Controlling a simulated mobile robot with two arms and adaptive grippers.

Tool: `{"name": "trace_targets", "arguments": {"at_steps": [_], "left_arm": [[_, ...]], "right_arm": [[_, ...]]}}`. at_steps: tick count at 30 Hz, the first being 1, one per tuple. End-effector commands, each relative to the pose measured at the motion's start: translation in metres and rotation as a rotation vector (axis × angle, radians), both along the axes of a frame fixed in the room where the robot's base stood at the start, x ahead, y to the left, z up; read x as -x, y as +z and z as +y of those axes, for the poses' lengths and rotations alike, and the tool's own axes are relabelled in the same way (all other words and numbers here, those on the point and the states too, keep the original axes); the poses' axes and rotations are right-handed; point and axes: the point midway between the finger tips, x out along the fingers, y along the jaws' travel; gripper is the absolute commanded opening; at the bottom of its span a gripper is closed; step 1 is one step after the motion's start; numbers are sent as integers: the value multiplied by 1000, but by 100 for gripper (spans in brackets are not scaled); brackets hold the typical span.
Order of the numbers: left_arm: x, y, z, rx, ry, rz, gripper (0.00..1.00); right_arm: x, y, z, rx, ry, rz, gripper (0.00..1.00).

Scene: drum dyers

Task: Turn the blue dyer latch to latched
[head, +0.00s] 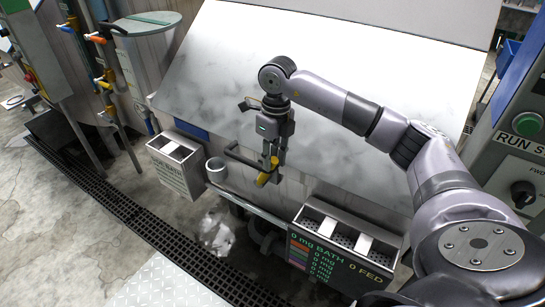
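My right gripper (266,164) comes in from the right on its arm and points down in front of the large pale sloping panel (225,70). A short yellow-ended lever (264,179), which looks like the latch, is right at its fingertips. The fingers overlap the lever, and I cannot tell whether they grip it or only stand beside it. A dark bar handle (240,158) is just left of the fingers. A strip of blue (192,131) shows under the panel's lower left edge. Whether the latch is latched cannot be seen. My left gripper is not in view.
A grey bath box (176,163) stands left of the gripper. A box with a lit bath readout (325,262) stands below right. A control panel with a black knob (523,194) is at the right. A floor grate (110,205) runs below.

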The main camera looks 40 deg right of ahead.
Motion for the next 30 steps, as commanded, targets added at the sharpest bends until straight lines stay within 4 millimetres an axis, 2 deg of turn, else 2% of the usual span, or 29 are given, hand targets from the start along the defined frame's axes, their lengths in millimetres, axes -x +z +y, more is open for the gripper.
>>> {"name": "trace_targets", "arguments": {"at_steps": [10, 25, 30], "left_arm": [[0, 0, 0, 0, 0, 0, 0], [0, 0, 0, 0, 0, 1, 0], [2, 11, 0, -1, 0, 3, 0]], "right_arm": [[0, 0, 0, 0, 0, -1, 0], [0, 1, 0, 1, 0, 0, 0], [-1, 6, 1, 21, 0, 56, 0]]}}
